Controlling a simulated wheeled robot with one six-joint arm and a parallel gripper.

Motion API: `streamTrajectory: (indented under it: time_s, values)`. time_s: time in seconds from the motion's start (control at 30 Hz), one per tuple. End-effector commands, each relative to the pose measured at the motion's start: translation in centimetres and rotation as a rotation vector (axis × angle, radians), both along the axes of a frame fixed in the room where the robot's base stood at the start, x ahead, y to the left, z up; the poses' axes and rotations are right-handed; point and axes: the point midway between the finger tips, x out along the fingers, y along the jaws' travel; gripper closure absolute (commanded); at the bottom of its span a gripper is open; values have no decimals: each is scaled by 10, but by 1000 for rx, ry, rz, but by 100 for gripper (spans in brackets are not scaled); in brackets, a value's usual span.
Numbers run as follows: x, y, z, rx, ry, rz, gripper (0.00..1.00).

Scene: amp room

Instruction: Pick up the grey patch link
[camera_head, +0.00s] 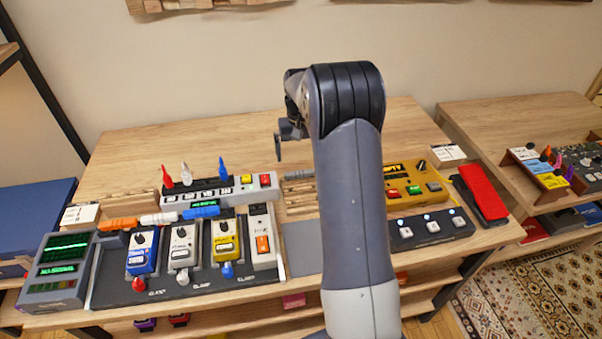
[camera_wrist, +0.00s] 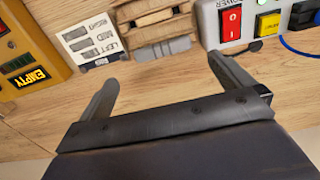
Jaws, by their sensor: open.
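A small grey bar, which looks like the grey patch link (camera_head: 298,174), lies on a slatted wooden rack (camera_head: 300,200) at the middle of the bench, just right of the power strip. In the wrist view the grey patch link (camera_wrist: 162,50) lies at the edge of the wooden rack (camera_wrist: 150,14), beyond my fingertips and roughly between them in direction. My gripper (camera_head: 291,143) is above the bench behind the rack. In the wrist view my gripper (camera_wrist: 165,82) is open with nothing between its fingers.
A power strip (camera_head: 220,187) with coloured plugs stands left of the rack. A yellow-and-black EMPTY unit (camera_head: 405,181) stands right. Orange (camera_head: 118,224), white (camera_head: 160,218) and blue (camera_head: 201,212) links lie above the pedals. A label card (camera_wrist: 93,41) stands beside the rack. The bench's back is clear.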

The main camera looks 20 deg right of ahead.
Motion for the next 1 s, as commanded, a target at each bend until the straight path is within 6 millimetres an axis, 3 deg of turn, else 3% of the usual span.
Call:
streamTrajectory:
  time_s: [0.6, 0.87, 1.0]
  values:
    - [0, 4, -68, 0, 0, 1, 0]
    - [0, 4, -71, 0, -1, 0, 0]
    - [0, 4, -71, 0, -1, 0, 11]
